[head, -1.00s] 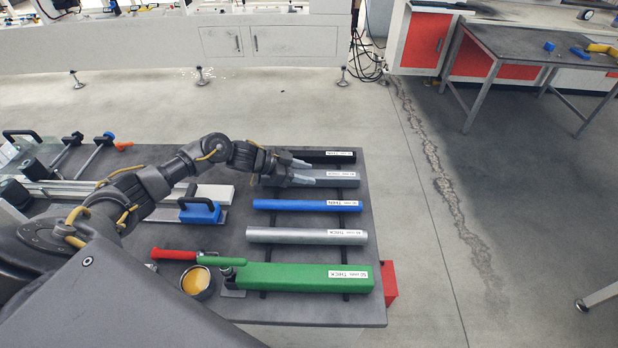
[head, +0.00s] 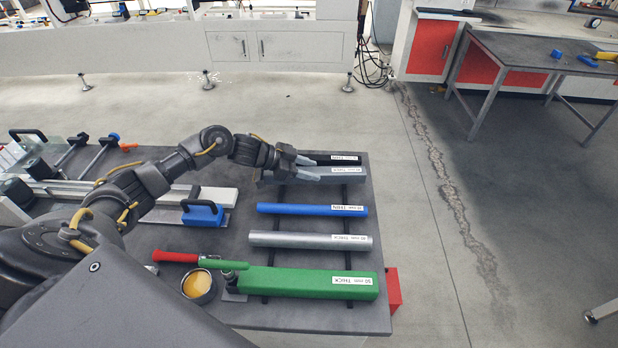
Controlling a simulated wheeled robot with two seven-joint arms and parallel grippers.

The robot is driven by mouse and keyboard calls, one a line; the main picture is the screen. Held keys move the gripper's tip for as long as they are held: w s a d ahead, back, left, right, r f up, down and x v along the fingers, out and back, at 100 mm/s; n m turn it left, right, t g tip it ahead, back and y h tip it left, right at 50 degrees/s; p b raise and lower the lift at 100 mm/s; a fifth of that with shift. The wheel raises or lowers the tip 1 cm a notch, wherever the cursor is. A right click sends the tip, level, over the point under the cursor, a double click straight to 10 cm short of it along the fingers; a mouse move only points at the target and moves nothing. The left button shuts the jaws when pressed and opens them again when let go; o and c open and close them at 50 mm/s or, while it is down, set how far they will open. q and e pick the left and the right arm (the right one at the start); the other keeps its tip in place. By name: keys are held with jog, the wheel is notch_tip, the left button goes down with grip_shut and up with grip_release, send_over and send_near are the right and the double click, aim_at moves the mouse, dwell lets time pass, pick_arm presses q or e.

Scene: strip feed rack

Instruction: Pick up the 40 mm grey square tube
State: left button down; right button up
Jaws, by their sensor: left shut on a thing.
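The grey square tube (head: 338,175) is near the far end of the row of tubes in the head view, with a white label on its right part. My left gripper (head: 303,168) is shut on it around its middle. The tube appears raised a little off the rack, close to the black tube (head: 334,159) behind it. Part of the grey tube is hidden by my fingers. My right gripper is not in view.
Nearer on the rack lie a blue tube (head: 308,210), a silver round tube (head: 305,240) and a thick green tube (head: 310,281). A blue-handled tool (head: 203,212), a red-and-green tool (head: 180,258) and a round tin (head: 198,286) lie to the left. Floor right of the table is clear.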

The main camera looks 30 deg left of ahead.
pick_arm(q)
jog(key=w+a+r+b, duration=0.5)
jog(key=w+a+r, duration=0.2)
jog(key=a+r, duration=0.3)
jog(key=shift+a+r, duration=0.15)
jog(key=shift+a, duration=1)
